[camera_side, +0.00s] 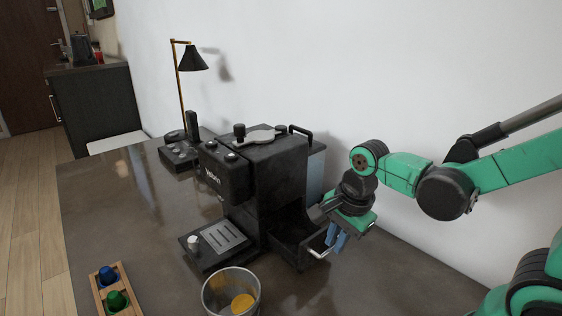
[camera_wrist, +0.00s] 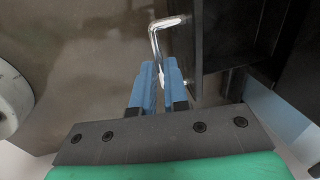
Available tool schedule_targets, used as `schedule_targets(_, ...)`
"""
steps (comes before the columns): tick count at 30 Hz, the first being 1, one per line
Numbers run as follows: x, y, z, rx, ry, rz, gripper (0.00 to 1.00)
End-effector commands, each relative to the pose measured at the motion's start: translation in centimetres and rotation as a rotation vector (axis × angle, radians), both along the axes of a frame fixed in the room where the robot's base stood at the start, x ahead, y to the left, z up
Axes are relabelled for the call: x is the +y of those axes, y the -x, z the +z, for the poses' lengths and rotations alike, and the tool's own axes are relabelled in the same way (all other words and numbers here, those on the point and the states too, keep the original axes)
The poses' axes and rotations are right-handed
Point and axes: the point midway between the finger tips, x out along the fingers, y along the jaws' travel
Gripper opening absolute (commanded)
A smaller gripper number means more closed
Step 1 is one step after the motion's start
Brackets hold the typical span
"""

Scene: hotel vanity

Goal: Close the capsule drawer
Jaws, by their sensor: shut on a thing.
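The black coffee machine (camera_side: 265,180) stands on the dark table. Its capsule drawer (camera_side: 290,257) sticks out from the machine's right side, open at the top. The drawer's bent chrome handle (camera_side: 317,254) is on its front; it also shows in the wrist view (camera_wrist: 157,40). My gripper (camera_side: 334,246) is at the drawer's right, with its blue fingers (camera_wrist: 160,76) shut on one end of the handle. The fingers hide part of the handle. The drawer's dark front (camera_wrist: 218,40) is just right of the handle in the wrist view.
A metal bin (camera_side: 214,294) with a yellow thing inside stands in front of the machine. A wooden tray (camera_side: 127,298) with blue and green capsules is at the lower left. A black lamp (camera_side: 193,60) stands behind. The wall is close behind the machine; the table's right front is clear.

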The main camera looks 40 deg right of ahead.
Motion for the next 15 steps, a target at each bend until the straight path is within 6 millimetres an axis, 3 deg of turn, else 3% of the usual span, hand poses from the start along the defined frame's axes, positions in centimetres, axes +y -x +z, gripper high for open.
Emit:
schedule_targets(9, 0.0, -3.9, 0.1, -0.001, 0.0, 0.0, 0.0)
schedule_targets(15, 0.0, -4.7, 0.0, 0.001, 0.0, 0.0, 0.0)
